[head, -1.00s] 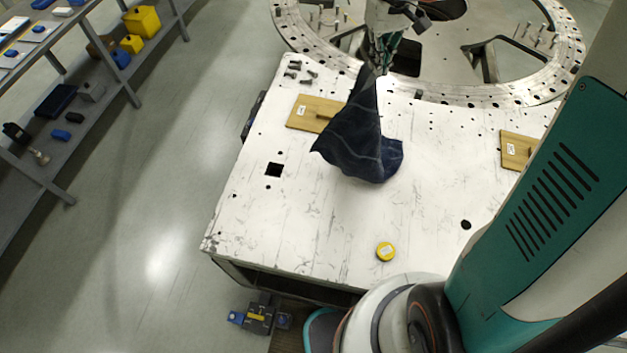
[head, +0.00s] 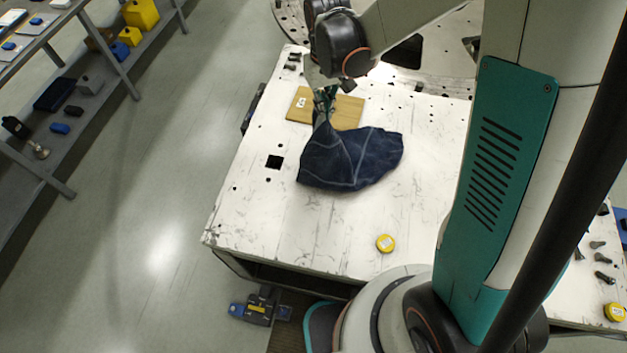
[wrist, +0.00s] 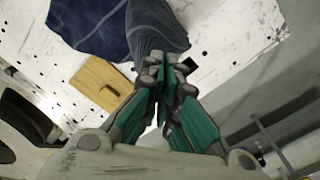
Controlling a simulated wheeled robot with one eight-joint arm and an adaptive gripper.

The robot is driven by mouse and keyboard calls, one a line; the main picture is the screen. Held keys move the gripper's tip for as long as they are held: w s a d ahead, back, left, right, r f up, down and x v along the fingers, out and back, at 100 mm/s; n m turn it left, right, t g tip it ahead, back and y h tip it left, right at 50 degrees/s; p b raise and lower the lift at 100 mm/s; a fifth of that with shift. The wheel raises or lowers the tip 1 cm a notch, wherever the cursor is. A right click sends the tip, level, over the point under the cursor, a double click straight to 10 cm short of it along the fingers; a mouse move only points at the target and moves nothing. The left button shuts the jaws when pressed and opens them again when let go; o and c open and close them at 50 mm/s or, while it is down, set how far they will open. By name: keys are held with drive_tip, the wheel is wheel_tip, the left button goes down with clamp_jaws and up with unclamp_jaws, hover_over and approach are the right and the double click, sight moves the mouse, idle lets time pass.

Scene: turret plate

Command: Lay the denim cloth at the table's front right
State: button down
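The dark blue denim cloth (head: 350,160) hangs crumpled from my gripper (head: 323,100) over the left middle of the white table (head: 290,225). Its upper corner is pinched and its lower part spreads out at or just above the tabletop; I cannot tell how much touches. In the wrist view my gripper (wrist: 165,68) is shut on the cloth's gathered end, and the cloth (wrist: 100,25) fans out beyond the fingers. The table's front right is largely hidden behind my arm.
A wooden board with a handle (head: 345,112) lies just behind the cloth. Bolts and another yellow tape (head: 615,312) are at the far right. A shelf (head: 60,110) stands at the left.

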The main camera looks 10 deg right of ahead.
drive_tip(key=s+a+f, duration=0.2)
drive_tip(key=a+f, duration=0.8)
drive_tip(key=s+a+f, duration=0.2)
drive_tip(key=a+f, duration=0.9)
drive_tip(key=s+a+f, duration=0.2)
drive_tip(key=a+f, duration=0.8)
drive_tip(key=a, duration=0.1)
drive_tip(key=shift+s+a+f, duration=0.15)
drive_tip(key=shift+s+a, duration=0.1)
drive_tip(key=shift+s, duration=0.05)
drive_tip(key=c, duration=2.3)
unclamp_jaws()
drive_tip(key=o, duration=0.9)
drive_tip(key=shift+s+a+r+b, duration=0.1)
drive_tip(key=shift+a+r+b, duration=0.15)
drive_tip(key=shift+r, duration=0.45)
drive_tip(key=shift+a+r+b, duration=0.15)
drive_tip(key=shift+a+r, duration=0.15)
drive_tip(key=shift+r, duration=0.4)
drive_tip(key=a+r, duration=0.3)
drive_tip(key=r, duration=0.4)
drive_tip(key=shift+s+p, duration=0.3)
drive_tip(key=shift+p, duration=0.05)
drive_tip(key=shift+r, duration=0.1)
